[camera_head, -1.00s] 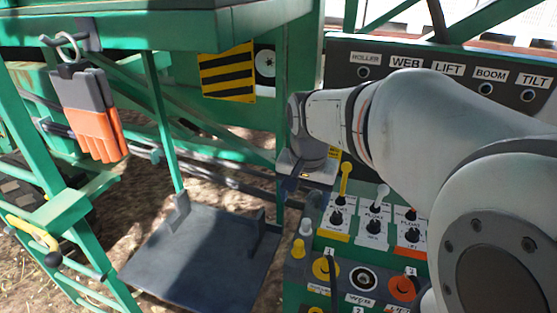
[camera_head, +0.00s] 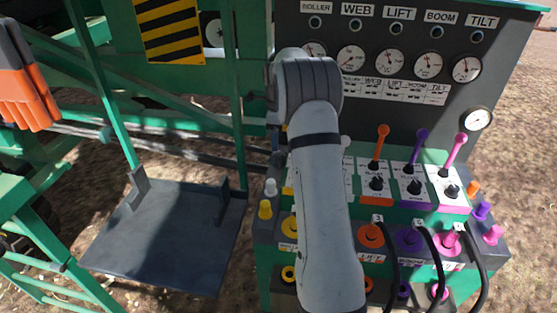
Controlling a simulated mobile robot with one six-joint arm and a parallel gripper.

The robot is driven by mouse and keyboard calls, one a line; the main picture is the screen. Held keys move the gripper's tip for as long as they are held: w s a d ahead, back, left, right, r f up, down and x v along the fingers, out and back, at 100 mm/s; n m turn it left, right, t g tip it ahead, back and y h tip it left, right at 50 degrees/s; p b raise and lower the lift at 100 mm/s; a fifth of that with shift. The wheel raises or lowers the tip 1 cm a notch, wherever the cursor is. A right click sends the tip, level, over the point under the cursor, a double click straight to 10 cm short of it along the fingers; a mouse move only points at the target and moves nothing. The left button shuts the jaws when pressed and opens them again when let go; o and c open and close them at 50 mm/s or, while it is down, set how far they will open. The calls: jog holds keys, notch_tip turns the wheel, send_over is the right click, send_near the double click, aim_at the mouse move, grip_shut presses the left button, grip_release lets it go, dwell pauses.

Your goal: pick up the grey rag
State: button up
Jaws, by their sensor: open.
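I cannot make out a grey rag in this view. My arm rises through the middle of the picture, in front of the control panel. Its wrist bends away from the camera, and my gripper is hidden behind it. The arm covers part of the lever box, so anything behind it is hidden.
A green control box (camera_head: 262,252) carries coloured levers, knobs and hoses. A dark gauge panel (camera_head: 447,98) stands behind it. At left are a grey platform (camera_head: 165,240), green rails, a striped sign (camera_head: 170,30) and orange-grey gloves (camera_head: 25,95). Bare ground shows at right.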

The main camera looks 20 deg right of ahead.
aim_at(279, 154)
jog(key=f, duration=0.3)
jog(key=s+f+p, duration=0.1)
jog(key=f, duration=0.2)
jog(key=shift+s+f, duration=0.15)
jog(key=shift+f, duration=0.5)
jog(key=c, duration=1.1)
jog(key=shift+r, duration=0.1)
jog(key=shift+c, duration=0.2)
notch_tip(279, 154, up, 18)
jog(key=shift+b, duration=0.4)
